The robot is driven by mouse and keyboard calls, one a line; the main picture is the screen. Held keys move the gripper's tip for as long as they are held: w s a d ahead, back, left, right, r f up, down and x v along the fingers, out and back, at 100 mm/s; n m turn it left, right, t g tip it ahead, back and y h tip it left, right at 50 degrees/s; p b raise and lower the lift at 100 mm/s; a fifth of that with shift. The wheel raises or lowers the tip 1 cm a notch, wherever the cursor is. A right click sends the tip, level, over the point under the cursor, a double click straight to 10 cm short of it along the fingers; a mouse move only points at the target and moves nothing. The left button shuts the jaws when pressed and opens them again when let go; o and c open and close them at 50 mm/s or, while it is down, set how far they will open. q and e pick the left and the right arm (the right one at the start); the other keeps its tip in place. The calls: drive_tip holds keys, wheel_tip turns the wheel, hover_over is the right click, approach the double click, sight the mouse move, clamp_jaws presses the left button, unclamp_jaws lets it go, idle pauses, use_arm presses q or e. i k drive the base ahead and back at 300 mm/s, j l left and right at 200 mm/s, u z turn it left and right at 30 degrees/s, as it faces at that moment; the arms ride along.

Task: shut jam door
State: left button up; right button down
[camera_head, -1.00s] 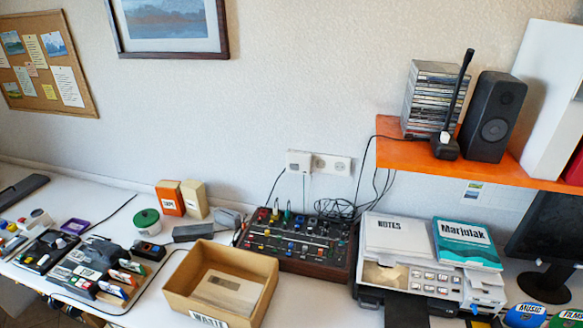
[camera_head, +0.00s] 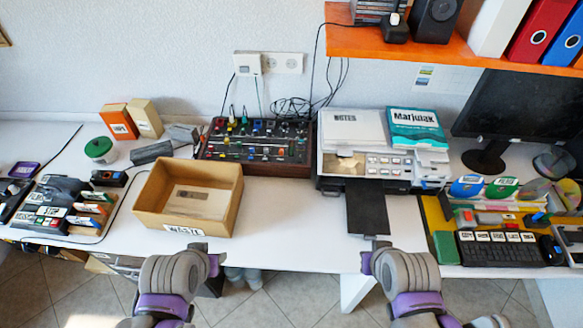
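A grey-white printer (camera_head: 372,168) stands at the back of the desk, right of centre. A cream crumpled sheet (camera_head: 348,165) shows in an opening on its front left. A flat black panel (camera_head: 367,208) extends from its front toward the desk's near edge. I cannot tell whether this panel is the jam door or a tray. My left gripper (camera_head: 208,262) is at the near edge, below the cardboard box. My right gripper (camera_head: 372,256) is just in front of the black panel's near end, apart from the printer's body. The finger gaps are not clear in either gripper.
A cardboard box (camera_head: 152,195) marked WASTE stands left of the printer, with a mixer (camera_head: 258,152) behind it. A keyboard (camera_head: 497,250) and discs are at the right. A teal book (camera_head: 415,124) lies on the printer. White desk between box and panel is clear.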

sight(443, 200)
drive_tip(key=l+u, duration=0.1)
drive_tip(key=l, duration=0.45)
drive_tip(key=l+u, duration=0.15)
drive_tip(key=l, duration=0.35)
drive_tip(key=k+l+u, duration=0.1)
drive_tip(key=l, duration=0.4)
drive_tip(key=k+l+u, duration=0.1)
drive_tip(key=l, duration=0.45)
drive_tip(key=k+l+u, duration=0.15)
drive_tip(key=l, duration=0.35)
drive_tip(key=i+l, duration=0.1)
drive_tip(key=l, duration=0.2)
drive_tip(key=i+l+u, duration=0.15)
drive_tip(key=l, duration=0.5)
drive_tip(key=l+u, duration=0.1)
drive_tip(key=k+l, duration=0.05)
